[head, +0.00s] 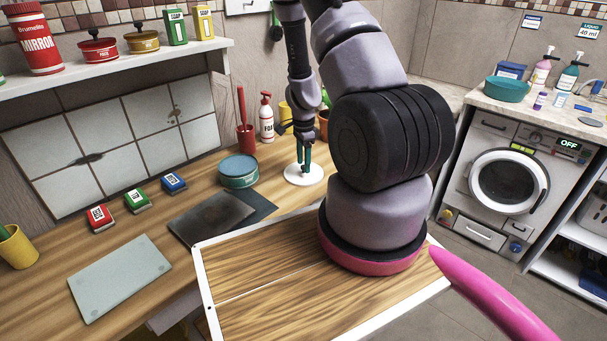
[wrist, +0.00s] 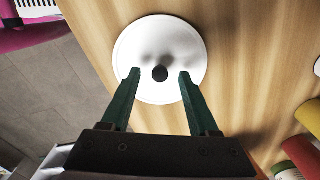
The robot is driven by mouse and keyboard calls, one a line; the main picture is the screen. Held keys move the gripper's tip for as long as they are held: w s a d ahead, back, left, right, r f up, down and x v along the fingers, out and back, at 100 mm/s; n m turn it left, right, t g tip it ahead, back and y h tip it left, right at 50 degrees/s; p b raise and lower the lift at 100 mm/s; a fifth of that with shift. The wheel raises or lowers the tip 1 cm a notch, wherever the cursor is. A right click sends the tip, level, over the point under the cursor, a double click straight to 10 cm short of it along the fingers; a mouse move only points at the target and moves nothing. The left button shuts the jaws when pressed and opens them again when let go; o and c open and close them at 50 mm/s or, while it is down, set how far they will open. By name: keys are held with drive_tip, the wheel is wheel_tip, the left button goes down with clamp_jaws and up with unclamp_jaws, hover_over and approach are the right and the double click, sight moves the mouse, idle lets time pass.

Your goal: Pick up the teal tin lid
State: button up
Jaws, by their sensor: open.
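A round teal tin (head: 238,172) with a flat teal top stands on the wooden counter in the head view, left of my gripper. I cannot tell whether its top is a separate lid. My gripper (head: 304,163) points down over a white round disc (head: 291,176), apart from the teal tin. In the wrist view, the open green fingers of my gripper (wrist: 160,75) reach over the white disc (wrist: 165,36), one on each side of its small dark knob (wrist: 160,73). I cannot tell whether they touch the disc. The teal tin is not visible in the wrist view.
A dark flat slab (head: 212,217) lies in front of the tin. Small boxes (head: 136,200) and a pale glass board (head: 120,278) are at left. A teal bowl (head: 507,89) sits far right.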

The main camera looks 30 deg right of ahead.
drive_tip(key=shift+f, duration=0.55)
clamp_jaws()
